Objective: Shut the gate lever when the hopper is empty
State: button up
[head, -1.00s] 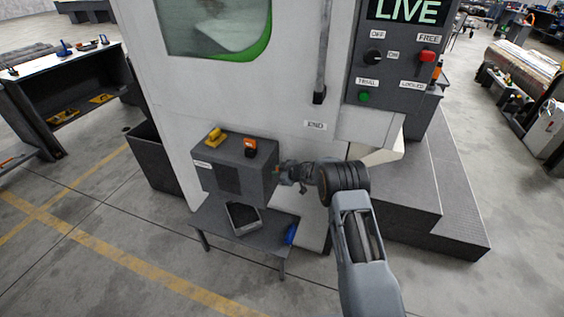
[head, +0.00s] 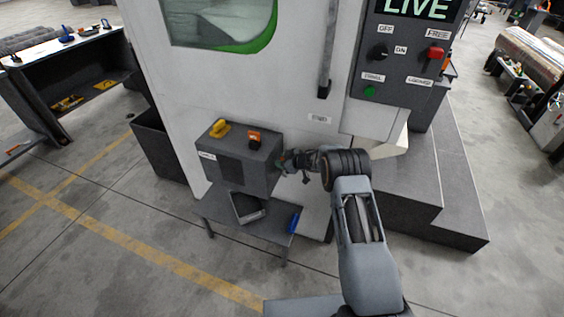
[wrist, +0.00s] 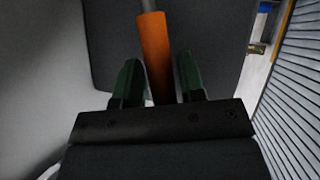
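An orange lever handle (wrist: 155,58) on a thin grey rod stands between the two dark green fingers of my gripper (wrist: 157,78) in the wrist view. The fingers are open, with narrow gaps beside the handle. In the head view my gripper (head: 284,161) is at the right side of a dark grey box (head: 240,160) on a low table; the handle is hardly visible there. I cannot tell which part is the hopper or whether it is empty. A large white machine (head: 250,90) behind has a green-edged window (head: 220,22).
The low table (head: 215,208) holds a dark tray (head: 247,207) and a blue object (head: 294,222). A yellow (head: 219,128) and an orange piece (head: 254,138) sit on the box. A control panel (head: 400,60) and dark steps (head: 425,190) are right. Floor in front is clear.

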jog(key=shift+o, duration=0.9)
jog(key=shift+d, duration=0.1)
jog(key=shift+s, duration=0.1)
jog(key=v, duration=1.3)
jog(key=shift+s+d+r+b, duration=0.15)
jog(key=shift+d+r+b, duration=0.1)
jog(key=shift+b, duration=0.2)
